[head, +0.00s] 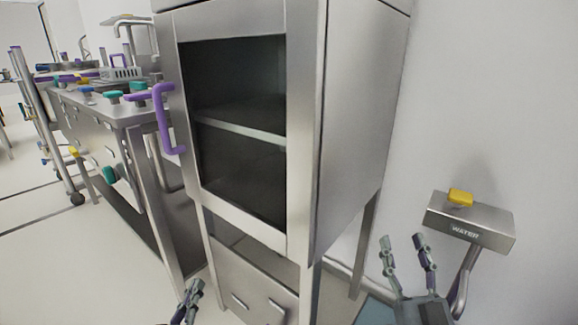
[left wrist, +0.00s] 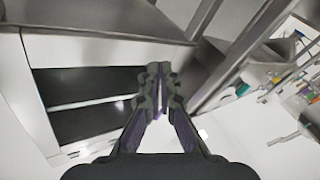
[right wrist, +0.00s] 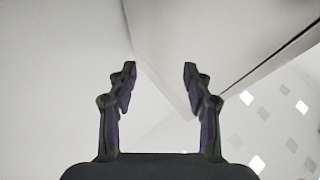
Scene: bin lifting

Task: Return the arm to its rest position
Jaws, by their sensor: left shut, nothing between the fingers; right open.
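My left gripper (head: 193,290) is at the bottom of the head view, low in front of the steel cabinet (head: 357,110). In the left wrist view its fingers (left wrist: 158,72) are together with nothing between them. My right gripper (head: 404,240) is at the lower right of the head view, between the cabinet's side and the water box. Its fingers are apart and empty, and the right wrist view shows the same gap (right wrist: 158,72). Both arms are mostly outside the head view.
The cabinet has a glass door with a purple handle (head: 166,120) and a shelf inside. A steel box marked WATER (head: 490,237) with a yellow knob (head: 460,197) stands by the right wall. A steel bench (head: 125,108) with coloured valves is at the left. Open floor (head: 75,250) lies at lower left.

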